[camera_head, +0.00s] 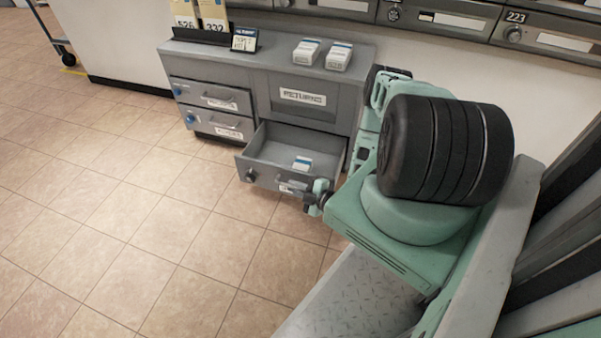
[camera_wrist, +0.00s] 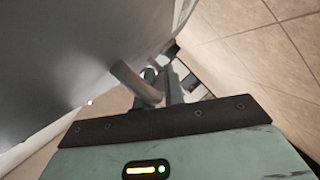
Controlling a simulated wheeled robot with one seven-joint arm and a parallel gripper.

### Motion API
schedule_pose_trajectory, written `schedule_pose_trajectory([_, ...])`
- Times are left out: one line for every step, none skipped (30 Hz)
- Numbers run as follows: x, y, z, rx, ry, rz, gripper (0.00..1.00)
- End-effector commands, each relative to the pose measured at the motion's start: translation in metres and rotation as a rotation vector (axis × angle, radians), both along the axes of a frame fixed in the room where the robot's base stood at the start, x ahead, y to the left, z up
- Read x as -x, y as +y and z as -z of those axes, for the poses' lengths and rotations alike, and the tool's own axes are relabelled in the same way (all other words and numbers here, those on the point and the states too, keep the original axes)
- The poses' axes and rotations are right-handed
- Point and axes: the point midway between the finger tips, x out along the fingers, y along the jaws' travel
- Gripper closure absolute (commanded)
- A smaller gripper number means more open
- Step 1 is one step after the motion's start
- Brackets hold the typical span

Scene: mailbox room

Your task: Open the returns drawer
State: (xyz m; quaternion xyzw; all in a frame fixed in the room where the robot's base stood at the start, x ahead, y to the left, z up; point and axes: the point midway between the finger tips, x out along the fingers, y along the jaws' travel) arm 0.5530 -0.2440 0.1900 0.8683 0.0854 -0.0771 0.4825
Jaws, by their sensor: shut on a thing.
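The returns drawer (camera_head: 262,170) is the lower right drawer of a grey cabinet, below a sign reading "RETURNS" (camera_head: 303,97). It is pulled out, and a small white and blue box (camera_head: 302,164) lies inside it. My gripper (camera_head: 300,190) is at the right part of the drawer's front, shut on the drawer handle. In the wrist view the curved grey handle (camera_wrist: 138,84) runs in between the fingers of my gripper (camera_wrist: 172,88). My arm hides the drawer's right front corner.
Two shut drawers (camera_head: 222,125) with blue locks are on the cabinet's left. Two white and blue boxes (camera_head: 322,54), a small sign (camera_head: 244,39) and upright packages stand on top. Mailboxes line the wall above. The tiled floor (camera_head: 130,210) in front and left is clear.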

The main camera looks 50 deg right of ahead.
Motion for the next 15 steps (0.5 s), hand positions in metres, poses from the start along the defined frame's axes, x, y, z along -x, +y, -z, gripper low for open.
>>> schedule_pose_trajectory([0.0028,0.0031,-0.0017,0.0,0.002,0.001,1.0])
schedule_pose_trajectory([0.0034,0.0048,-0.0014,0.001,0.002,0.001,1.0])
schedule_pose_trajectory([0.0042,0.0066,-0.0011,0.001,0.002,0.001,1.0])
schedule_pose_trajectory([0.0046,0.0077,-0.0008,0.002,0.002,0.001,1.0])
schedule_pose_trajectory([0.0049,0.0085,-0.0005,0.002,0.002,0.001,1.0])
schedule_pose_trajectory([0.0053,0.0092,-0.0003,0.002,0.002,0.001,1.0])
schedule_pose_trajectory([0.0054,0.0096,-0.0001,0.002,0.001,0.001,1.0])
schedule_pose_trajectory([0.0055,0.0097,0.0001,0.002,0.001,0.001,1.0])
schedule_pose_trajectory([0.0055,0.0097,0.0002,0.002,0.001,0.001,1.0])
schedule_pose_trajectory([0.0055,0.0097,0.0003,0.002,0.001,0.001,1.0])
schedule_pose_trajectory([0.0054,0.0096,0.0004,0.002,0.001,0.001,1.0])
schedule_pose_trajectory([0.0054,0.0095,0.0004,0.002,0.001,0.001,1.0])
schedule_pose_trajectory([0.0054,0.0095,0.0003,0.002,0.001,0.001,1.0])
schedule_pose_trajectory([0.0054,0.0094,0.0004,0.002,0.001,0.001,1.0])
schedule_pose_trajectory([0.0054,0.0094,0.0004,0.002,0.001,0.001,1.0])
